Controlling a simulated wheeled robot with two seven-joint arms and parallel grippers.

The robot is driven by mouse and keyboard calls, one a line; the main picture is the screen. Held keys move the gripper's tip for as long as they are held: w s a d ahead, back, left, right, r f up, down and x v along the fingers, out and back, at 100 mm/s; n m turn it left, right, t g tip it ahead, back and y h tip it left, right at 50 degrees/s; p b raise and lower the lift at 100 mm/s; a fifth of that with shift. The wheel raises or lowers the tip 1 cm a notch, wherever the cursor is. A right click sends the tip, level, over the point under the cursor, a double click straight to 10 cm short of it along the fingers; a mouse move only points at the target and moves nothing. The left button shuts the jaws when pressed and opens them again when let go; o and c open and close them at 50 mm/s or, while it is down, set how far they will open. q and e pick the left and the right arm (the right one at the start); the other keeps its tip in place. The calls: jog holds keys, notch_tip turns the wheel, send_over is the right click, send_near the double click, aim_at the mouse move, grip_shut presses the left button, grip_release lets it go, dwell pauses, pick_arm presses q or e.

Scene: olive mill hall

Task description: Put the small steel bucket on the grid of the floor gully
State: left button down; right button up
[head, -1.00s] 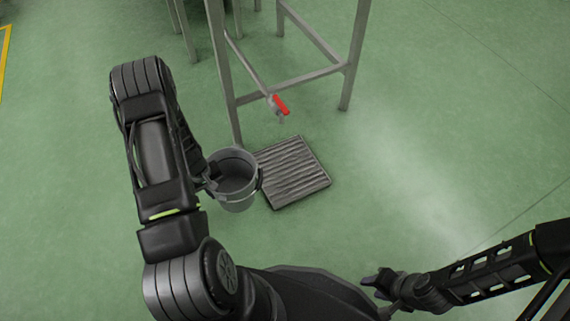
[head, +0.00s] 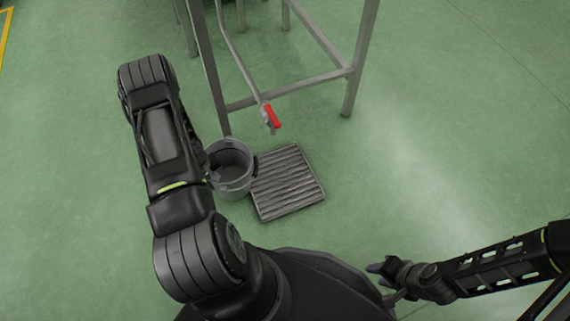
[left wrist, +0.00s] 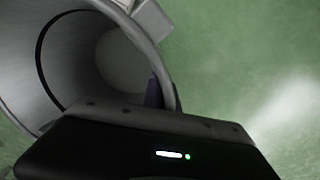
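The small steel bucket (head: 233,181) is grey and upright at the left of the gully in the head view. It also fills the upper left of the left wrist view (left wrist: 62,62), seen into its mouth. My left gripper (head: 212,169) is shut on the bucket's rim, with a finger inside the wall; the arm partly hides it. The floor gully's grid (head: 288,182) is a square of grey ribs, just right of the bucket, whose edge meets its left side in the picture. I cannot tell the bucket's height above the floor. My right gripper (head: 376,274) looks open and empty, away at the lower right.
A steel stand (head: 351,92) rises behind the gully, one leg close behind the bucket. A pipe with a red-handled tap (head: 270,117) hangs just behind the grid. The green floor (head: 440,130) on the right is clear.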

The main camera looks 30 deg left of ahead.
pick_arm(q)
jog(key=shift+w, duration=0.1)
jog(key=w+d+b, duration=0.3)
jog(key=w+d, duration=0.7)
jog(key=w, duration=0.4)
jog(key=shift+w+d, duration=0.15)
jog(key=shift+w, duration=0.2)
jog(key=shift+f+b, duration=1)
jog(key=shift+f, duration=0.7)
